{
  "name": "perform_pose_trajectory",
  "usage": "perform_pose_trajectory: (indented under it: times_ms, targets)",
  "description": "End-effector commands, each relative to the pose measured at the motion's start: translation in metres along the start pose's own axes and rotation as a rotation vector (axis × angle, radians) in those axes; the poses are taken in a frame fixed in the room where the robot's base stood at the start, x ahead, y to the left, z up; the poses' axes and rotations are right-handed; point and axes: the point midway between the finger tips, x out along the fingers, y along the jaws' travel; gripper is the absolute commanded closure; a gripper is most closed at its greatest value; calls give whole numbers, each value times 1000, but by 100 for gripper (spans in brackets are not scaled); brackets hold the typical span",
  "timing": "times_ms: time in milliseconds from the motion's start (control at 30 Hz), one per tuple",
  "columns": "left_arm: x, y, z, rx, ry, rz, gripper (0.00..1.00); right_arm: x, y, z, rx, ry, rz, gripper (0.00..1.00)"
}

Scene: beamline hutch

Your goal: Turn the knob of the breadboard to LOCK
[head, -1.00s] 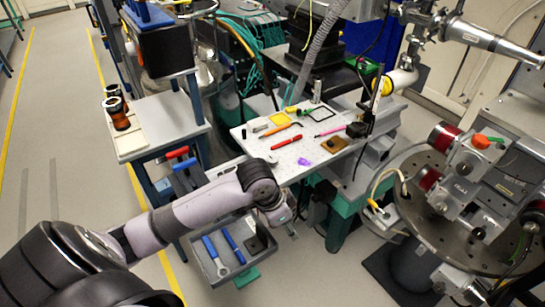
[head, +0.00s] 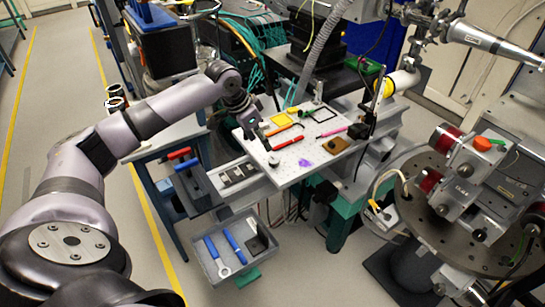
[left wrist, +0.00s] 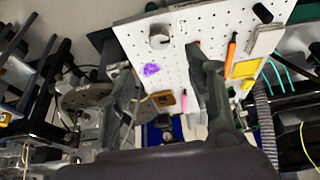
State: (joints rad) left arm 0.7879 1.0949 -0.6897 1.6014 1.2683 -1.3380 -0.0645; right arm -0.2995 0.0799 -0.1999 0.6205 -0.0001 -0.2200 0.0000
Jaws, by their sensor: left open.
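The white perforated breadboard (head: 318,171) lies on a bench in the middle of the head view. A small round grey knob (head: 274,160) sits near its front left edge. The knob also shows as a grey cylinder near the top of the left wrist view (left wrist: 159,37). Its marking is too small to read. My left gripper (head: 254,133) hangs over the left part of the board, behind and left of the knob, apart from it. My right gripper is not in view.
On the board lie a purple piece (head: 305,162), a red-handled tool (head: 287,141), a yellow square (head: 283,119), a pink pen (head: 332,131) and a brown plate (head: 335,145). A grey tray (head: 212,268) with blue tools sits below. Round-stage apparatus (head: 420,180) stands at right.

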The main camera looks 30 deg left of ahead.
Motion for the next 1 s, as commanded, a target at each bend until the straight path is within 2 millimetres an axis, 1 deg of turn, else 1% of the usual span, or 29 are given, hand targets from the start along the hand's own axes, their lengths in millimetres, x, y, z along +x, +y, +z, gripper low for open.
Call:
perform_pose_trajectory:
  times_ms: [33,100,300,400,500,700,933,967,1000]
  targets:
    - [12,1,0,-1,-2,3,52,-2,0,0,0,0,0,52]
    - [27,1,0,-1,-3,3,52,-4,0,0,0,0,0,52]
    - [70,1,-1,-1,-1,2,52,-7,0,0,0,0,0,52]
    - [86,1,0,0,0,1,52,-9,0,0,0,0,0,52]
    - [99,1,-1,0,1,1,52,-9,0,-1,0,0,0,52]
    - [110,0,0,1,0,-2,52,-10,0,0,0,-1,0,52]
    - [111,0,0,1,1,-2,52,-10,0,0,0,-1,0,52]
    - [111,0,0,1,1,-2,52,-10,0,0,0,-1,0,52]
    - [111,0,0,1,1,-1,55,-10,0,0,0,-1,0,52]
